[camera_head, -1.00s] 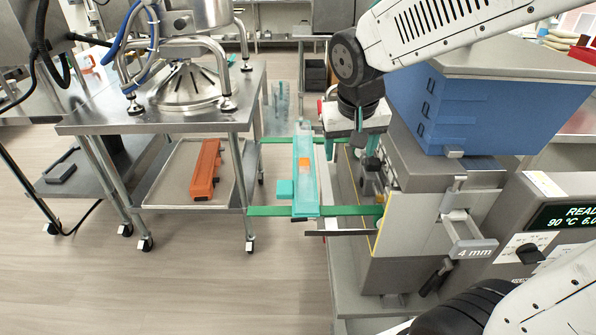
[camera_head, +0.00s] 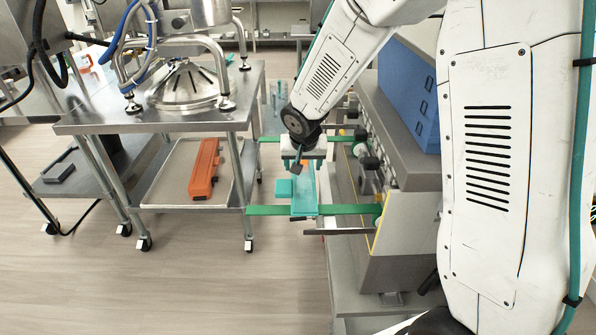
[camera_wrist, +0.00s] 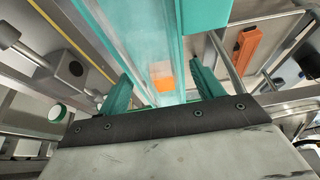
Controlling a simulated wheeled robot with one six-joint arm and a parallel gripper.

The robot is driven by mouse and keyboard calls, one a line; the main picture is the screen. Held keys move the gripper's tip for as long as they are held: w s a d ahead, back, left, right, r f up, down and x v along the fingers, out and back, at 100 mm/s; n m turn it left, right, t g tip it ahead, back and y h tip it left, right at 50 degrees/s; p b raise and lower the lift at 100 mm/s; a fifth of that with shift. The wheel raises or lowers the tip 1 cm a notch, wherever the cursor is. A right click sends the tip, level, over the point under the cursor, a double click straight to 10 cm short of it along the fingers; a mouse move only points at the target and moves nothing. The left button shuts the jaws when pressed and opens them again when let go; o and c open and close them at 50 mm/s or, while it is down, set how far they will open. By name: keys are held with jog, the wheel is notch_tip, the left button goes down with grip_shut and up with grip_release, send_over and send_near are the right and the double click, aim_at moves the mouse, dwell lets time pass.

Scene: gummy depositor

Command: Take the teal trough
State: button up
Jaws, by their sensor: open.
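The teal trough (camera_head: 305,200) lies lengthwise across two green bars at the machine's left side. It is pale and translucent inside, with a teal side block (camera_head: 284,187) and an orange patch that shows in the wrist view (camera_wrist: 165,84). My gripper (camera_head: 302,165) is over the trough's far half and hides part of it. In the wrist view my open gripper (camera_wrist: 163,80) has one teal finger on each side of the trough (camera_wrist: 130,35). I cannot tell whether the fingers touch it.
The near green bar (camera_head: 350,210) and far green bar (camera_head: 335,139) stick out from the grey machine (camera_head: 400,235). A steel cart (camera_head: 240,120) stands left, with an orange trough (camera_head: 204,168) on its lower shelf tray. Open floor lies in front left.

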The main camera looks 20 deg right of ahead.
jog(key=shift+x, duration=0.9)
jog(key=shift+r, duration=0.1)
jog(key=c, duration=0.9)
jog(key=shift+r, duration=0.55)
jog(key=v, duration=0.2)
jog(key=shift+s+a+r, duration=0.15)
jog(key=shift+a+r, duration=0.05)
jog(key=shift+r, duration=0.15)
jog(key=s+a+r, duration=0.1)
jog(key=s+a, duration=0.7)
jog(key=s, duration=0.4)
jog(key=shift+s+r, duration=0.15)
jog(key=shift+s, duration=0.05)
